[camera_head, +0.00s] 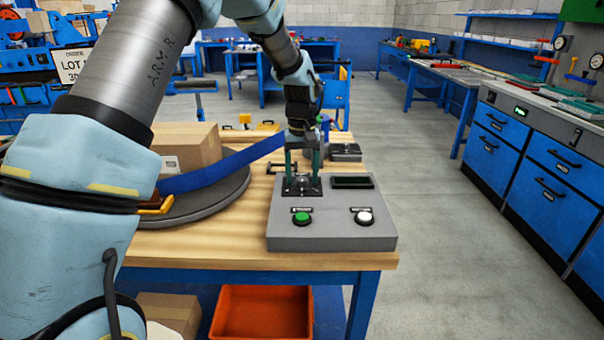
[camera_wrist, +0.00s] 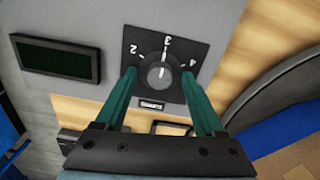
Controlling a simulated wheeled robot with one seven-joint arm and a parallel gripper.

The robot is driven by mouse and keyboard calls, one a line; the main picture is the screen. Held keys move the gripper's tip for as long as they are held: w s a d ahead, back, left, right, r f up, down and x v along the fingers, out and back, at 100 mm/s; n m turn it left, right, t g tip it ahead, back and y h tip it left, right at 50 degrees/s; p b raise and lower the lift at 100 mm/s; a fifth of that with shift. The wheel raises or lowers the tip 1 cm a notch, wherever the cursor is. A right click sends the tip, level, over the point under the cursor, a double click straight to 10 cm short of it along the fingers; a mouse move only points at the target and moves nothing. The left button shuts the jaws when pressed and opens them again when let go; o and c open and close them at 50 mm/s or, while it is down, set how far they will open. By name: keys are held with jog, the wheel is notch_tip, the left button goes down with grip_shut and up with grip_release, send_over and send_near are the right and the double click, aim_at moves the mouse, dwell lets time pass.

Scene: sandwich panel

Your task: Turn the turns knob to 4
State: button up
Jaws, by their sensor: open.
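The turns knob (camera_wrist: 161,74) is a round grey dial on a black plate with the marks 2, 3 and 4 in the wrist view. Its white pointer line points at 3. In the head view the knob's plate (camera_head: 301,187) lies at the back left of the grey control panel (camera_head: 330,236), and the knob is partly hidden by my gripper. My gripper (camera_head: 302,172) points down over the knob. In the wrist view its two green fingers (camera_wrist: 159,84) are open, one on each side of the knob, with gaps between them and the dial.
A dark display (camera_head: 352,182) sits beside the knob plate. A green button (camera_head: 302,217) and a white button (camera_head: 364,216) are at the panel's front. A round grey turntable (camera_head: 218,205) with a cardboard box (camera_head: 186,146) and blue strap (camera_head: 220,170) stands left.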

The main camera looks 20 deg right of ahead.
grip_shut()
dwell(0.5)
jog(key=shift+m, duration=0.3)
jog(key=m+p, duration=0.1)
jog(key=m, duration=0.5)
jog(key=shift+r, duration=0.1)
jog(key=m+p, duration=0.1)
jog(key=m, duration=0.4)
jog(key=shift+m, duration=0.4)
grip_release()
dwell(0.4)
